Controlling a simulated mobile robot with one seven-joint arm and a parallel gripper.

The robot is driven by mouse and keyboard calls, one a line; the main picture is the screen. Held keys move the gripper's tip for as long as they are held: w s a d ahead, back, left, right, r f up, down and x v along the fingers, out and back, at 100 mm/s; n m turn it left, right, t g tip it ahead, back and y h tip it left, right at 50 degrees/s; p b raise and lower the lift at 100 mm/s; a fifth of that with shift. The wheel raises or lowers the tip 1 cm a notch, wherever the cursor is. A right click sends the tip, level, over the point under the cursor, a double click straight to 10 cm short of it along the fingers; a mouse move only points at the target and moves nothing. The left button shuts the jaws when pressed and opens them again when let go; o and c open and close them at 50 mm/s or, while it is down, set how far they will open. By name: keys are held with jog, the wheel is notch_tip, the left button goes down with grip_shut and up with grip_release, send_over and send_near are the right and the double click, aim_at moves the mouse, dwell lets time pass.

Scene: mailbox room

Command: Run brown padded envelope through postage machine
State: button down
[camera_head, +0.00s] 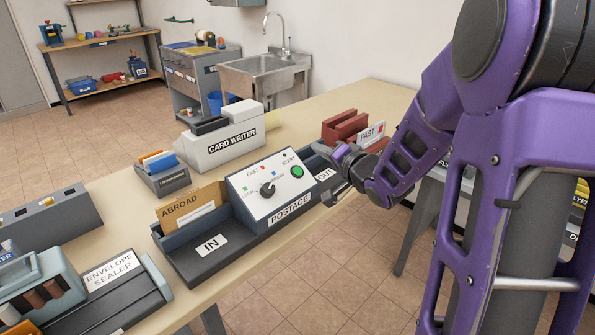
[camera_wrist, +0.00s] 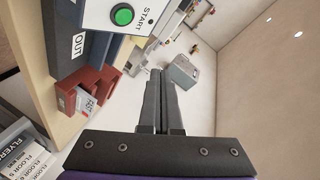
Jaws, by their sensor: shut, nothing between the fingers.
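The brown envelope (camera_head: 180,203), marked ABROAD with a white label, stands upright at the back of the IN tray (camera_head: 188,262) of the postage machine (camera_head: 245,185). The machine's sloped white panel has a dark dial (camera_head: 267,189) with coloured marks, one reading FAST, and a green START button (camera_head: 297,173). The button also shows in the wrist view (camera_wrist: 122,15). My gripper (camera_head: 340,152) is shut and empty, by the OUT end, right of the panel. Its closed fingers show in the wrist view (camera_wrist: 160,85). The dial's exact setting is hard to read.
A red rack (camera_head: 345,123) holding a FAST card (camera_head: 372,134) stands behind my gripper. The card writer (camera_head: 222,137) and a small card holder (camera_head: 163,176) stand behind the machine. The envelope sealer (camera_head: 105,295) is at the front left. Bare table lies between them.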

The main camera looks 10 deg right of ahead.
aim_at(298, 171)
jog(key=w+f+b, duration=0.1)
jog(key=f+b, duration=0.1)
jog(key=w+a+f+b, duration=0.1)
jog(key=f+b, duration=0.1)
jog(key=w+a+f+b, duration=0.1)
jog(key=f+b, duration=0.1)
jog(key=shift+w+a, duration=0.2)
jog(key=shift+a, duration=0.05)
jog(key=shift+w+a+f, duration=0.2)
jog(key=shift+w+f, duration=0.15)
jog(key=shift+f, duration=0.25)
jog(key=shift+f, duration=0.1)
dwell(1.4)
jog(key=shift+w+a+f, duration=0.15)
jog(key=shift+w+f, duration=0.05)
jog(key=shift+f, duration=0.05)
